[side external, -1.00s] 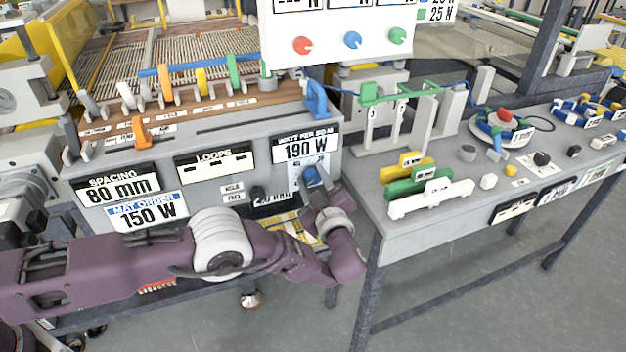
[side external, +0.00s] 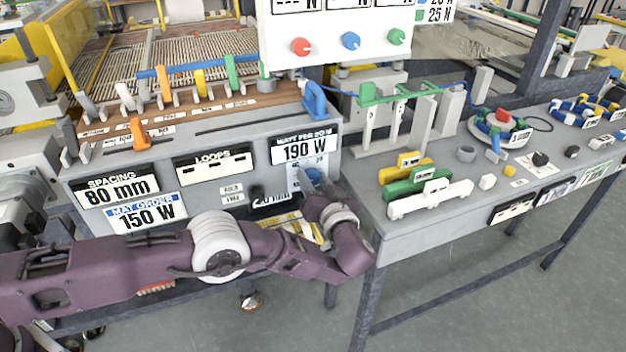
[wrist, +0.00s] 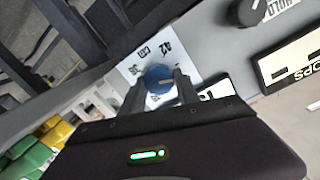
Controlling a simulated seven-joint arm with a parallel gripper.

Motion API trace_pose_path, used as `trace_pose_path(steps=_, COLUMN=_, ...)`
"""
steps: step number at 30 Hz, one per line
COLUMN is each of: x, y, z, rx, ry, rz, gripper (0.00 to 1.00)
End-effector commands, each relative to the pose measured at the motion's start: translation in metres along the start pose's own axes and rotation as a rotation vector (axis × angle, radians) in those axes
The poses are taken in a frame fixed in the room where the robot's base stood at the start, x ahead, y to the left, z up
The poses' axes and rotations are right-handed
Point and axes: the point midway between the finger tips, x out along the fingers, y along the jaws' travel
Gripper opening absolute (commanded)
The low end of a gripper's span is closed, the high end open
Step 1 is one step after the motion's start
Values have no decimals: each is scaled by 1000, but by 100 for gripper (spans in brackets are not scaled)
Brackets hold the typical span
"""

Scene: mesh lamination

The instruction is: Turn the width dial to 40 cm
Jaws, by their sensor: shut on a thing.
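The blue dial (wrist: 158,77) sits on a white scale plate (wrist: 139,57) with printed numbers, one of them reading 42, and "cm". My gripper (wrist: 160,84) has one finger on each side of the dial and is shut on it in the wrist view. A short pale line shows on the dial face, but I cannot tell exactly which number it points at.
A black knob (wrist: 250,10) is beside the scale plate. A grey side table (side external: 395,232) with coloured parts stands close on the right.

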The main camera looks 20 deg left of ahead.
Motion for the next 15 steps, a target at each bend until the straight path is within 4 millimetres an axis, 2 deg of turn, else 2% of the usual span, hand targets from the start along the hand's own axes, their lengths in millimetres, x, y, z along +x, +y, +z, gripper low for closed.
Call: trace_pose_path(steps=15, x=-1, y=2, z=-1, rx=333, ry=-19, rz=-18, gripper=0)
